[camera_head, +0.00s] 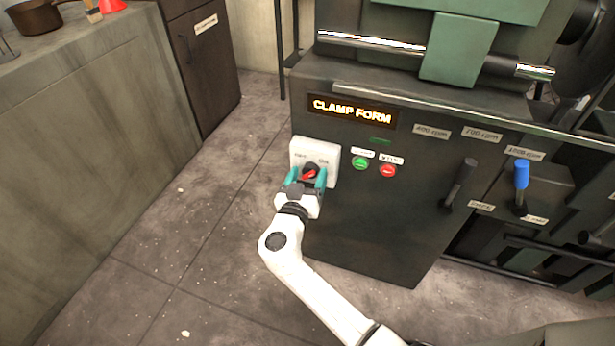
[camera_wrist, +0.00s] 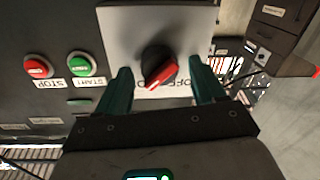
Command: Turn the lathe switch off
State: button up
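The lathe switch is a red-and-black rotary knob (camera_head: 310,171) on a white plate (camera_head: 328,154) on the front of the dark lathe cabinet. In the wrist view the knob (camera_wrist: 160,68) has a red pointer that lies at a slant, and part of the lettering on the plate (camera_wrist: 118,40) is covered. My gripper (camera_head: 306,178) is in front of the plate with its teal fingers apart, one on each side of the knob. In the wrist view my gripper (camera_wrist: 162,92) shows gaps between the fingers and the knob.
A green start button (camera_head: 360,162) and a red stop button (camera_head: 388,171) sit just right of the plate. A black lever (camera_head: 460,184) and a blue-handled lever (camera_head: 521,182) are further right. Floor (camera_head: 200,240) to the left is clear.

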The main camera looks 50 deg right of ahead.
jog(key=c, duration=0.9)
jog(key=shift+c, duration=0.2)
jog(key=shift+n, duration=0.4)
jog(key=n+b, duration=0.1)
jog(key=n, duration=0.2)
jog(key=shift+n, duration=0.4)
jog(key=n, duration=0.4)
jog(key=shift+w+r+g+p, duration=0.1)
jog(key=shift+w+g+p, duration=0.05)
jog(key=shift+g+p, duration=0.2)
jog(key=n+p, duration=0.1)
jog(key=n, duration=0.3)
jog(key=shift+n+g+p, duration=0.25)
jog(key=shift+n+p, duration=0.05)
jog(key=shift+w+a+n+p, duration=0.15)
jog(key=shift+n+p, duration=0.6)
jog(key=shift+n, duration=1.15)
